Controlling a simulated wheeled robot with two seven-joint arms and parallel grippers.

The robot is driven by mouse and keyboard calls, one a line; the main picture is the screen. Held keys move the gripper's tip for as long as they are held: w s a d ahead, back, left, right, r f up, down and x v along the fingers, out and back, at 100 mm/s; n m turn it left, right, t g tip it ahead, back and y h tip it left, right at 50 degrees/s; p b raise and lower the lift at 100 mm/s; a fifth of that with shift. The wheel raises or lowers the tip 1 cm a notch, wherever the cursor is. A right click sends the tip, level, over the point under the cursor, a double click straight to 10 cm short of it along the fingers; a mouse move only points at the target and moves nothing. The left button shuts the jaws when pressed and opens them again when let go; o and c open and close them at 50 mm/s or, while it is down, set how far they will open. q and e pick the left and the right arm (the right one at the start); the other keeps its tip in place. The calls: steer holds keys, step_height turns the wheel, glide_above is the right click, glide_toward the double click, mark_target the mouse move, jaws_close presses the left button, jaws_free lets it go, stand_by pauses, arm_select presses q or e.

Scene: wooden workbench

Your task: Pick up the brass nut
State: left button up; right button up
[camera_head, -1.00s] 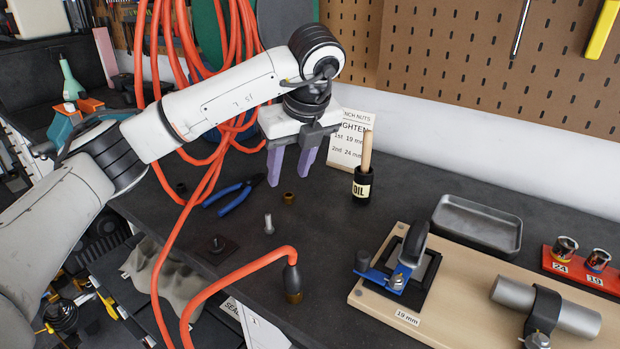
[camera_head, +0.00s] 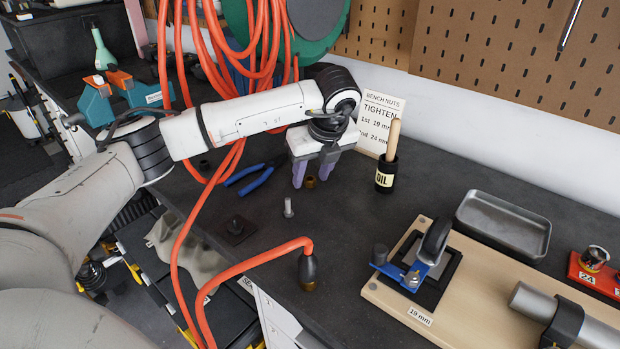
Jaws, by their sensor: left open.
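The small brass nut (camera_head: 310,183) lies on the dark bench top. My left gripper (camera_head: 312,178) points down over it with its two purple fingers apart. The nut shows between the fingertips, partly behind or below them; I cannot tell how much height is left between. Nothing is held. My right gripper is not in view.
Blue pliers (camera_head: 252,175) lie just left of the nut and a grey bolt (camera_head: 288,208) stands in front. An orange hose (camera_head: 240,268) with a dark nozzle crosses the front. A metal tray (camera_head: 502,225) sits further right.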

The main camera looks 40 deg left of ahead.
arm_select(q)
steer(key=shift+f, duration=0.1)
steer(key=shift+c, duration=0.5)
jaws_close()
